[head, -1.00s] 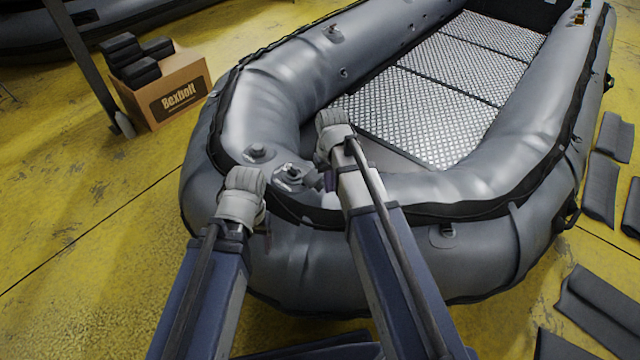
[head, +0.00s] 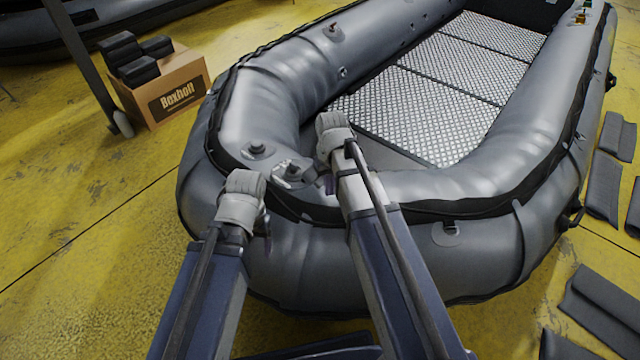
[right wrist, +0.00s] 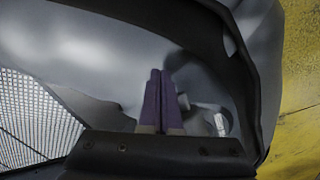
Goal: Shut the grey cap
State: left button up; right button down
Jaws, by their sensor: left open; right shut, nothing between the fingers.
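A grey cap (head: 292,170) on a pale round valve base sits on the rounded bow tube of the grey inflatable boat (head: 300,80). A second dark cap (head: 256,150) sits to its left on the same tube. My right gripper (head: 326,186) is just right of the first cap; in the right wrist view its purple fingers (right wrist: 160,95) are shut and empty, with a grey piece and a pale ring (right wrist: 221,124) to their right. I cannot tell whether they touch it. My left gripper (head: 267,218) is open, below and left of the first cap, its fingers mostly hidden.
A cardboard box (head: 175,95) with black blocks stands on the yellow floor at the upper left, beside a grey post (head: 85,65). Dark flat pads (head: 605,300) lie at the right. The boat's textured floor (head: 430,100) is clear.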

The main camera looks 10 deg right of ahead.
jog(key=shift+s+f, duration=0.1)
jog(key=shift+f, duration=0.15)
